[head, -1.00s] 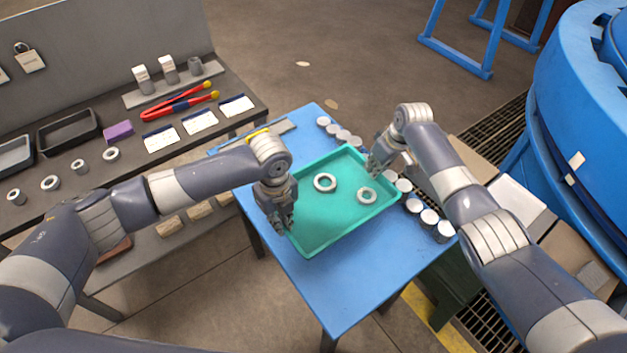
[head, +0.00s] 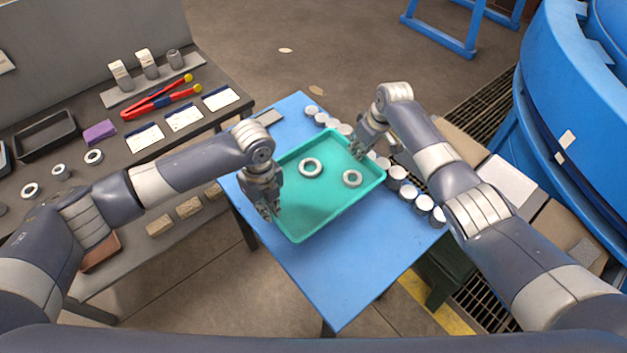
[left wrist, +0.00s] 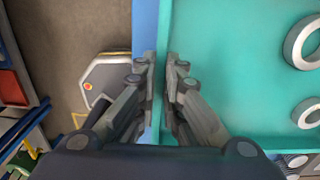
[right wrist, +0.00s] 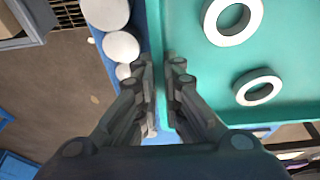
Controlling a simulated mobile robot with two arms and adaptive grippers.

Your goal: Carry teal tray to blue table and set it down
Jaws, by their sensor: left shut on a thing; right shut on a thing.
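The teal tray (head: 318,205) is over the blue table (head: 340,285) in the head view, with two pale metal rings (head: 311,167) (head: 352,178) lying in it. I cannot tell whether its underside touches the table. My left gripper (head: 270,212) is shut on the tray's left rim, which also shows between its fingers in the left wrist view (left wrist: 160,85). My right gripper (head: 358,152) is shut on the tray's far right rim, also seen in the right wrist view (right wrist: 158,85).
A row of white-topped cylinders (head: 397,175) stands along the table's right edge, close to the tray. A dark workbench (head: 120,165) with tongs (head: 160,103) stands left. The table's near part is clear.

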